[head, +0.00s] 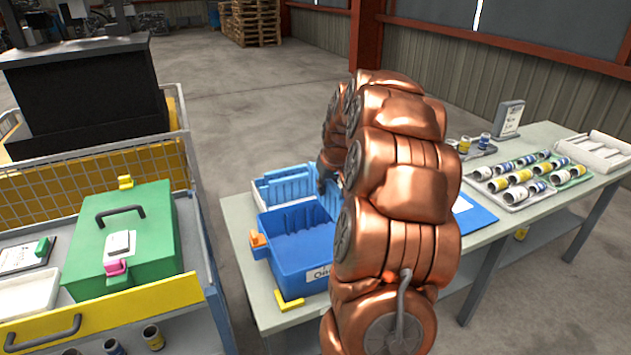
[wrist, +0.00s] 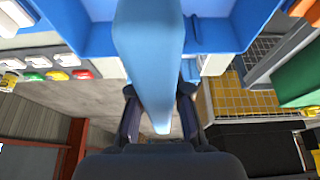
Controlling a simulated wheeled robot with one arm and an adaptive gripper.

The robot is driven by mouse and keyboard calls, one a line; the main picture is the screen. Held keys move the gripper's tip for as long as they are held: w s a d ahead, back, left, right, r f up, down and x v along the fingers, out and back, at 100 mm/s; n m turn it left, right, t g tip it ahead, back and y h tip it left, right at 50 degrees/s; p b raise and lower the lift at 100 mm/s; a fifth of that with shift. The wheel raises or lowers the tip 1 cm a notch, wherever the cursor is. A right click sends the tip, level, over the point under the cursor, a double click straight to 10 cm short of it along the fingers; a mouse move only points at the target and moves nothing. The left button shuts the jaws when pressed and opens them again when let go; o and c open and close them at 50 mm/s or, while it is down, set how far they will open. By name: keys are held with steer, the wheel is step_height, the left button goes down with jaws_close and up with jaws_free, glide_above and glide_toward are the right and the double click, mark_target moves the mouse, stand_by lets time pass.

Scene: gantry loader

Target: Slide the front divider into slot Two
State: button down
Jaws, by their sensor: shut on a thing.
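My gripper (wrist: 158,95) is shut on a light blue flat panel, the divider (wrist: 150,50), seen nearly edge-on between the fingers in the wrist view. Blue bin walls (wrist: 95,40) with ribs lie past the divider; I cannot tell whether it sits in a slot. In the head view the blue bin (head: 283,272) stands on the table, with slot ribs inside and a front label partly hidden, reading "On". My copper arm hides most of the gripper and the bin's right side.
The bin stands on a pale table (head: 237,212), with a blue-and-white rack (head: 284,186) behind it. A tray of small cans (head: 515,190) is to the right. A cart with a green case (head: 150,235) stands at left, a gap of floor between.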

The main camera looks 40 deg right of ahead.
mark_target(326, 208)
steer(key=shift+s+f, duration=0.1)
steer(key=shift+f, duration=2.1)
steer(key=shift+s+b, duration=0.1)
steer(key=shift+b, duration=1)
stand_by(0.9)
steer(key=shift+f, duration=0.2)
steer(key=shift+f+b, duration=0.55)
steer(key=shift+f, duration=0.2)
steer(key=shift+f, duration=0.3)
step_height(326, 208, down, 6)
steer(key=b, duration=0.4)
steer(key=shift+f, duration=0.2)
stand_by(1.3)
steer(key=shift+f, duration=0.35)
